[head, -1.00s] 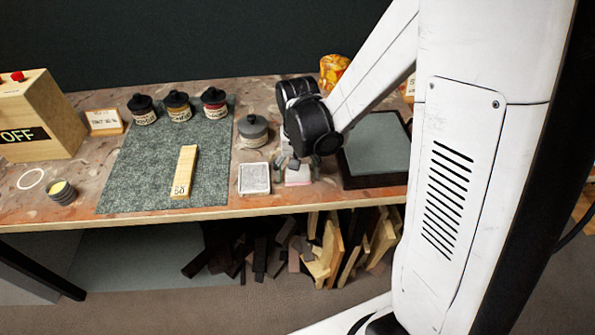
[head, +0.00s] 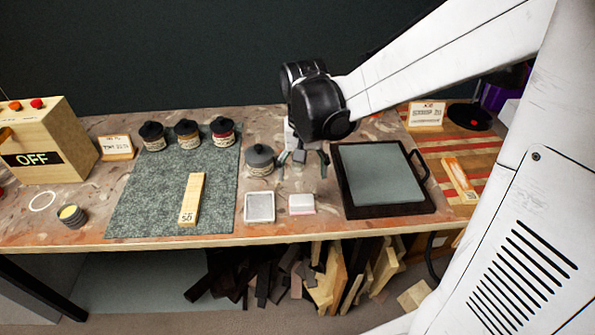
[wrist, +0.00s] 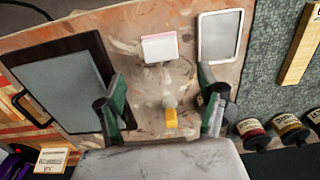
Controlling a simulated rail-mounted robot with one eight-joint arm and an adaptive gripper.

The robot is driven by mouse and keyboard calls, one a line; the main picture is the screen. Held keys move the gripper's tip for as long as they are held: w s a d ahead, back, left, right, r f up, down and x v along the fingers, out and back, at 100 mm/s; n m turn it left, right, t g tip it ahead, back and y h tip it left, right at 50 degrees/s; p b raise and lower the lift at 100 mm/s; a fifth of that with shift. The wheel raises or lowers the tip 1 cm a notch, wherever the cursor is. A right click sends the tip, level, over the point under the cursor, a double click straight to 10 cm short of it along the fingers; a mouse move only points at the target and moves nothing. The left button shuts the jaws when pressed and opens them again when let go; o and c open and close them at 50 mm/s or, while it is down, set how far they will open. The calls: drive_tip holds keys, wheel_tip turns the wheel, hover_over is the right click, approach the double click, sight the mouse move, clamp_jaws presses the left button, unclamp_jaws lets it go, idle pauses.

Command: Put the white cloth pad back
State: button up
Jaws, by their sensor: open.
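The white cloth pad (head: 301,203) is a small white block with a pinkish edge, lying flat on the bench near its front edge. It sits just right of a light grey plate with a white rim (head: 259,207), with a narrow gap between them. The wrist view shows the pad (wrist: 160,48) and the rimmed plate (wrist: 219,38) apart. My gripper (head: 303,160) is open and empty, behind the pad and clear of it. In the wrist view its green-sided fingers (wrist: 164,103) are spread, with the pad beyond their tips.
A dark-framed grey tray (head: 385,178) stands right of the pad. A grey jar (head: 259,160) is close left of my gripper. A wooden block (head: 192,199) and several jars stand on the green mat (head: 140,212). A small yellow thing (wrist: 171,118) shows between my fingers.

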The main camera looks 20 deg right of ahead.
drive_tip(key=s+r+n+t, duration=0.3)
drive_tip(key=s+r+t, duration=0.4)
drive_tip(key=s+r, duration=0.4)
drive_tip(key=shift+s, duration=1.05)
